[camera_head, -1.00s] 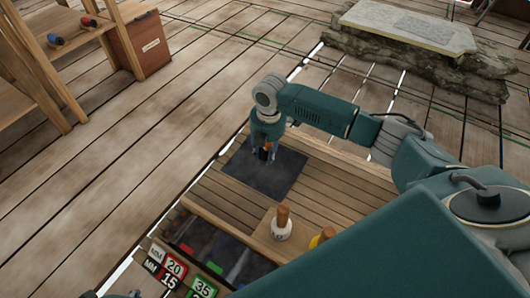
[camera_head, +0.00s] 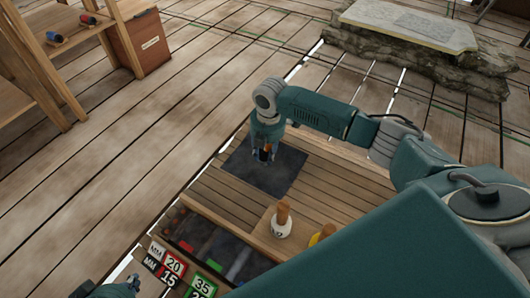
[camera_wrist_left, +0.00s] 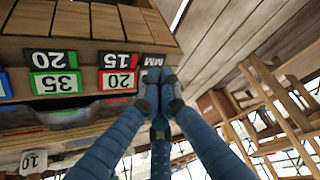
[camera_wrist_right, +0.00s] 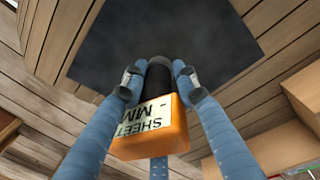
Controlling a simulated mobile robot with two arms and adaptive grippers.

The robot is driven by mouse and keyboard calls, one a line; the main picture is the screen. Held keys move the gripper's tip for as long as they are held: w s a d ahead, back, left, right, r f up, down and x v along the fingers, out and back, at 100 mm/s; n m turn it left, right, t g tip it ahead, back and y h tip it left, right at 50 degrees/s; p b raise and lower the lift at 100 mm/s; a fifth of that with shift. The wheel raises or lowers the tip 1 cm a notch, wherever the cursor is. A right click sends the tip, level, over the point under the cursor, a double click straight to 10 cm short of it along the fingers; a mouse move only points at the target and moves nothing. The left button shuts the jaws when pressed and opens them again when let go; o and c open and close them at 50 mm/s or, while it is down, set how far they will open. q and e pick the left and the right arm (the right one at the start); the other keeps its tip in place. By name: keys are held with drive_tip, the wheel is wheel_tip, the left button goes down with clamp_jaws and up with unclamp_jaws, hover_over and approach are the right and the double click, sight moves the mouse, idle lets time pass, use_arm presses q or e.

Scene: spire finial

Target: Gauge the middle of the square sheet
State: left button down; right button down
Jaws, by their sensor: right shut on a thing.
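The dark square sheet (camera_head: 285,172) lies flat on the plank bench top. It fills the far part of the right wrist view (camera_wrist_right: 210,30). My right gripper (camera_head: 265,154) is over the sheet and shut on an orange gauge (camera_wrist_right: 152,128). The gauge has a white label reading "SHEET - MM" and a dark nose pointing at the sheet. I cannot tell whether the nose touches it. My left gripper (camera_wrist_left: 159,90) is shut and empty, beside the number labels. It shows at the bottom left of the head view (camera_head: 112,290).
A wooden-handled white stamp (camera_head: 282,222) and a yellow item (camera_head: 322,236) stand near the sheet. Shelving (camera_head: 60,60) is at the left, a stone slab (camera_head: 410,25) at the back.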

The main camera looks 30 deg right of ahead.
use_arm(q)
drive_tip(key=shift+w, duration=0.15)
drive_tip(key=shift+w+d+r+t, duration=0.2)
drive_tip(key=shift+w+r+t, duration=0.1)
drive_tip(key=shift+w, duration=0.2)
drive_tip(key=shift+w+d+r+t, duration=0.15)
drive_tip(key=shift+w+r+t, duration=0.1)
drive_tip(key=shift+w, duration=0.2)
drive_tip(key=shift+g, duration=0.95)
drive_tip(key=shift+s+a+f, duration=0.2)
drive_tip(key=shift+s+f, duration=0.1)
drive_tip(key=shift+s, duration=0.3)
drive_tip(key=shift+s+a+f, duration=0.2)
drive_tip(key=shift+s+f, duration=0.1)
drive_tip(key=shift+s, duration=0.35)
drive_tip(key=shift+s+a+f, duration=0.2)
drive_tip(key=shift+s+f, duration=0.1)
drive_tip(key=shift+s, duration=0.3)
idle(4.1)
